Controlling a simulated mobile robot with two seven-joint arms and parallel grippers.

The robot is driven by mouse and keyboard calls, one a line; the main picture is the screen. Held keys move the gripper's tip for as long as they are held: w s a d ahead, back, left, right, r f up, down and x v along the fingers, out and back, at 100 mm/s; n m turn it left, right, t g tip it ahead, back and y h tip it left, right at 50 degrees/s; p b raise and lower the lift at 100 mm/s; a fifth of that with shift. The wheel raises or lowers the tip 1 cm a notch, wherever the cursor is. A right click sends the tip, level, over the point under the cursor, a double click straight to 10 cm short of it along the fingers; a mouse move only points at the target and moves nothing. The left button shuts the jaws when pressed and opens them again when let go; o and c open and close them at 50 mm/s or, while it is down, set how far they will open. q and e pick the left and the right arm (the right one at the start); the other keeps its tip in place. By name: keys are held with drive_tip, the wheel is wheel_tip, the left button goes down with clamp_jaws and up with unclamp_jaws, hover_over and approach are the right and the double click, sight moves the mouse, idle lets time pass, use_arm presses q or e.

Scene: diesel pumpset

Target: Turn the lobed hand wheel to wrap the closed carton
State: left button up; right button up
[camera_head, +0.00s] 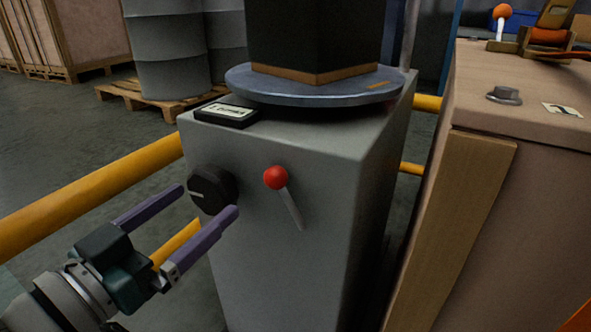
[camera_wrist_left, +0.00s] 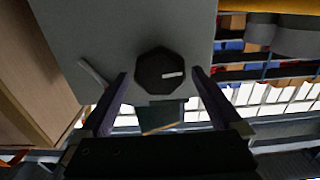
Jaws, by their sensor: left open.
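The lobed hand wheel (camera_head: 212,189) is a black knob with a pale pointer mark on the front of a grey cabinet (camera_head: 270,215). It also shows in the left wrist view (camera_wrist_left: 158,72), between and just beyond my fingers. My left gripper (camera_head: 211,201) is open, with its purple fingers on either side of the wheel; I cannot tell whether they touch it. The carton (camera_head: 315,35), dark with a brown lower edge, stands on a round turntable (camera_head: 310,88) on the cabinet. Its top is out of view. My right gripper is not in view.
A lever with a red ball (camera_head: 276,177) sticks out right of the wheel. A yellow rail (camera_head: 90,200) runs at the left. A brown crate (camera_head: 530,150) stands close at the right. Grey drums (camera_head: 168,50) on a pallet stand behind. A small labelled box (camera_head: 227,114) lies on the cabinet top.

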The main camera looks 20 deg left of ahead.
use_arm(q)
drive_tip(key=shift+w+d, duration=0.1)
drive_tip(key=shift+w, duration=1.1)
drive_tip(key=c, duration=1.1)
